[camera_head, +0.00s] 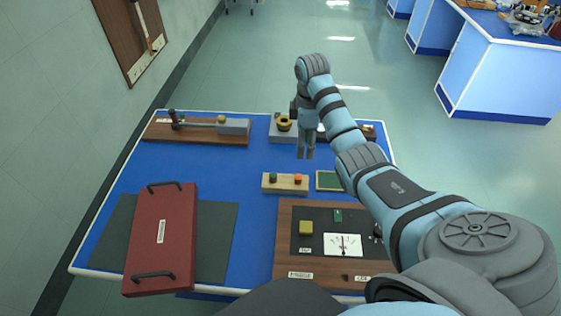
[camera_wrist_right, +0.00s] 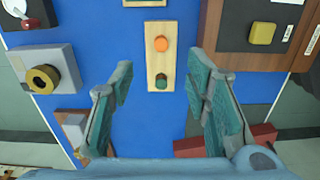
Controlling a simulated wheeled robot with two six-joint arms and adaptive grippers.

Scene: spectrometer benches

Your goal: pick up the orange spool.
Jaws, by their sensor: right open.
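The orange spool (camera_head: 298,178) sits on the right end of a small pale wooden block (camera_head: 285,188) on the blue table. A dark green spool (camera_head: 273,177) sits on the block's left end. In the right wrist view the orange spool (camera_wrist_right: 161,44) is above the green one (camera_wrist_right: 161,83) on the upright-looking block (camera_wrist_right: 153,58). My right gripper (camera_head: 306,153) points down above the table, behind the block in the head view. It is open and empty; in the wrist view its fingers (camera_wrist_right: 160,75) stand apart either side of the block's line. My left gripper is not in view.
A wooden panel with a dial (camera_head: 343,245) and a yellow block (camera_head: 306,228) lies in front. A red handled case (camera_head: 160,238) is at the left. A grey fixture with a yellow ring (camera_head: 284,123) stands behind. Bare blue table (camera_head: 215,172) lies left of the block.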

